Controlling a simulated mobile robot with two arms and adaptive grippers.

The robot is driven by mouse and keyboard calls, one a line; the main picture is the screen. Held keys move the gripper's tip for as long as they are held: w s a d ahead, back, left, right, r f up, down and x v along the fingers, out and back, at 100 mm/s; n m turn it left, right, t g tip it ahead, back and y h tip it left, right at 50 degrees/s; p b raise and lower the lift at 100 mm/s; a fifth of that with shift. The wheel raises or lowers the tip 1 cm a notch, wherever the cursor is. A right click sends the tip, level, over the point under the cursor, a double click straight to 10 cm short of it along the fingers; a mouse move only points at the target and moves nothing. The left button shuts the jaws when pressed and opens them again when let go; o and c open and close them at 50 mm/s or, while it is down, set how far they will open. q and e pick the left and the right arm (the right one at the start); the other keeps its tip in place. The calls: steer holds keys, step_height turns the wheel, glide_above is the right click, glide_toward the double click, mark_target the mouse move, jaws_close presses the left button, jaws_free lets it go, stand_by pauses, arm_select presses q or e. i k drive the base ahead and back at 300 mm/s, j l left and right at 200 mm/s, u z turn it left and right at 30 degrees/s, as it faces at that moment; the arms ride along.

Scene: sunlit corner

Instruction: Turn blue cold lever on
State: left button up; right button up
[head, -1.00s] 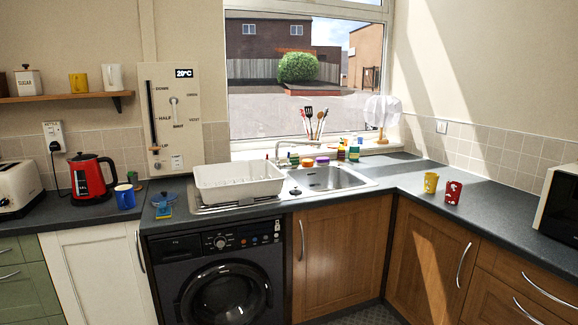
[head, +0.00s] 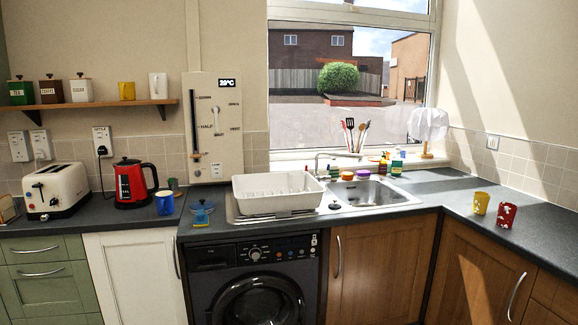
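A chrome tap (head: 336,156) stands behind the sink (head: 370,192) under the window. I cannot make out a blue cold lever on it at this size. A white wall panel (head: 230,160) left of the window carries a small dark display (head: 228,83), a long dark slider track (head: 195,120) and a short pale lever (head: 215,118). Its small lettering is mostly unreadable, and I cannot tell any lever on it as blue. Neither of my grippers is in view.
A white dish rack (head: 275,193) stands left of the sink. A red kettle (head: 133,184), blue mug (head: 165,203) and toaster (head: 55,190) fill the left counter. Yellow (head: 481,203) and red (head: 506,214) cups stand at right. The counter between sink and cups is clear.

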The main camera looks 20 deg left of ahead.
mark_target(327, 178)
steer(key=i+l+u, duration=0.4)
steer(key=i, duration=0.25)
steer(key=i+l+u, duration=0.4)
steer(key=i+l, duration=0.15)
steer(key=l, duration=0.1)
